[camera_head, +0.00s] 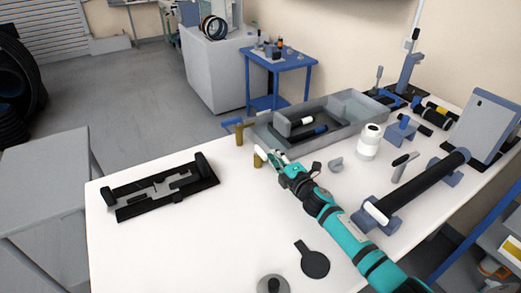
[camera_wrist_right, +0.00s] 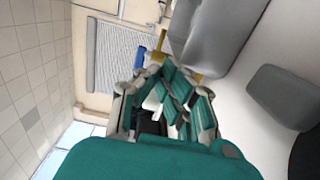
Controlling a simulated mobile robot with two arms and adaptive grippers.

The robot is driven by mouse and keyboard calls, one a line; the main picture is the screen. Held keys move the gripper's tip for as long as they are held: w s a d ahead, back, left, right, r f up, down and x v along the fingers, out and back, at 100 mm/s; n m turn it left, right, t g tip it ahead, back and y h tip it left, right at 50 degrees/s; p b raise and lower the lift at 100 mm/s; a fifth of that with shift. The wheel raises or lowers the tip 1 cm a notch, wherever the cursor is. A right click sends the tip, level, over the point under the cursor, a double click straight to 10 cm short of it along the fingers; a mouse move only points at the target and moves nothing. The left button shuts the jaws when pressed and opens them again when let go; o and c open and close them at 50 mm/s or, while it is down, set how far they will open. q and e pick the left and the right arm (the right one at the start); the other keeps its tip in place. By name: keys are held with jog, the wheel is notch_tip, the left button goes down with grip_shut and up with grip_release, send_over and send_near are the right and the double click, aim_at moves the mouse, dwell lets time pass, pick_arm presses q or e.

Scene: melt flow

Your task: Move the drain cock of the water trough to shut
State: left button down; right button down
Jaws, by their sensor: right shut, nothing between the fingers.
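The water trough (camera_head: 283,143) is a long grey open box on the white table. At its left end is the drain cock, with a blue lever (camera_head: 231,123) sticking out sideways above a brass part (camera_head: 239,137). In the right wrist view the blue lever (camera_wrist_right: 140,57) shows beyond the fingers, with brass next to it. My right gripper (camera_head: 264,156) is shut and empty, in front of the trough's near left corner and to the right of the lever, apart from it. A second brass piece (camera_head: 257,161) shows by the fingertips; contact there is unclear. My left gripper is out of view.
A white jar (camera_head: 369,141) and a small grey piece (camera_head: 336,164) stand right of my gripper. A black roller (camera_head: 424,186) lies along the right. A black fixture (camera_head: 160,188) sits at the left. The table between fixture and gripper is clear.

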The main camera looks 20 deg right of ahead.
aim_at(266, 159)
dwell(0.5)
jog(key=shift+w+a+b, duration=0.1)
jog(key=shift+w+a, duration=0.2)
jog(key=shift+a, duration=0.55)
jog(key=shift+w+a+b, duration=0.1)
jog(key=shift+w+a, duration=0.2)
jog(key=shift+a, duration=0.5)
jog(key=shift+w+a+b, duration=0.1)
jog(key=shift+w+a, duration=0.2)
jog(key=shift+a, duration=0.55)
jog(key=shift+d, duration=0.1)
jog(key=shift+d, duration=0.55)
jog(key=shift+s+d+p, duration=0.15)
jog(key=shift+s+p, duration=0.25)
jog(key=shift+s, duration=0.75)
jog(key=shift+s+d+p, duration=0.1)
jog(key=shift+s+p, duration=0.3)
jog(key=shift+s, duration=0.75)
jog(key=shift+s+d, duration=0.15)
jog(key=shift+s, duration=1)
